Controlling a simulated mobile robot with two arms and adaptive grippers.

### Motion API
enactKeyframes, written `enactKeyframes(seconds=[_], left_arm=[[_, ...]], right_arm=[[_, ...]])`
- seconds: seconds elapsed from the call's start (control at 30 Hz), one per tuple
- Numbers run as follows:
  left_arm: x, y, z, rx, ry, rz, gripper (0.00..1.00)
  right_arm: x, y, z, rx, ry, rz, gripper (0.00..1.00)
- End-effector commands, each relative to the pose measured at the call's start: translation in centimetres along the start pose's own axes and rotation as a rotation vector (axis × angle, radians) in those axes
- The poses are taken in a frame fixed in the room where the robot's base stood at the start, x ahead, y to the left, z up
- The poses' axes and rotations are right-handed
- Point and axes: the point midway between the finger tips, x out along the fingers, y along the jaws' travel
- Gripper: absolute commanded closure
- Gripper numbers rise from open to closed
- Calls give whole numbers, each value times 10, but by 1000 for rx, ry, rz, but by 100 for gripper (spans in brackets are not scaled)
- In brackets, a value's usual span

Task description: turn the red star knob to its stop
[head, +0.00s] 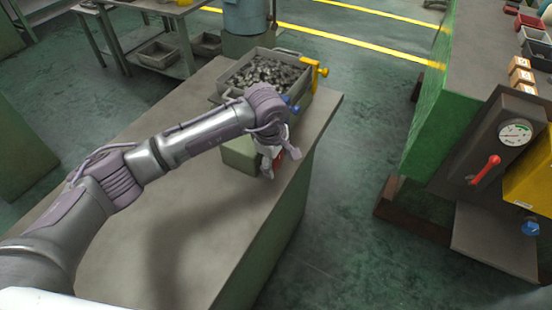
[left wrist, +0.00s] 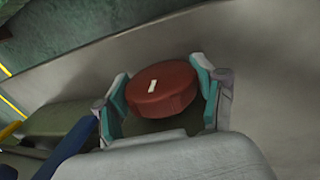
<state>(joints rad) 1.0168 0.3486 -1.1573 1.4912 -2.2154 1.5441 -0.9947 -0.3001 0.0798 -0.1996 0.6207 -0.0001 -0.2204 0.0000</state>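The red knob (left wrist: 160,88) is a thick round red cap with a short white mark on top in the left wrist view. My left gripper (left wrist: 162,90) has its two teal-padded fingers on opposite sides of the knob, and the pads appear to touch its rim. In the head view my left gripper (head: 272,162) is at the right edge of the grey bench, beside a pale green block (head: 240,155). Only slivers of red show there, as the gripper hides most of the knob. My right gripper is not in view.
A grey bin of metal parts (head: 265,72) stands at the bench's far end, with a yellow fitting (head: 314,73) beside it. The near bench top (head: 130,250) is clear. A green machine with a gauge (head: 515,132) and red lever (head: 486,169) stands across the floor.

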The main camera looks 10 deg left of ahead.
Motion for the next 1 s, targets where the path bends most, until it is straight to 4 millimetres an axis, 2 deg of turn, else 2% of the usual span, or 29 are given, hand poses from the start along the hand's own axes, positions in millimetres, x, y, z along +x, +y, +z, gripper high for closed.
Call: enactKeyframes(seconds=[0.03, 0.17, 0.37, 0.73, 1.0], left_arm=[[0, 0, 0, 0, 0, 0, 45], [0, 0, 0, 0, 0, 1, 66], [2, 2, 0, 0, 2, -63, 66], [5, 1, 0, -3, -4, -420, 66], [0, 1, 0, -2, -9, -498, 66]], right_arm=[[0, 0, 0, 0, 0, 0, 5], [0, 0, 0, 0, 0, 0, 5], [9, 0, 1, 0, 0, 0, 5], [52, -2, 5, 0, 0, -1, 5], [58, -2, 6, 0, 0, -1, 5]])
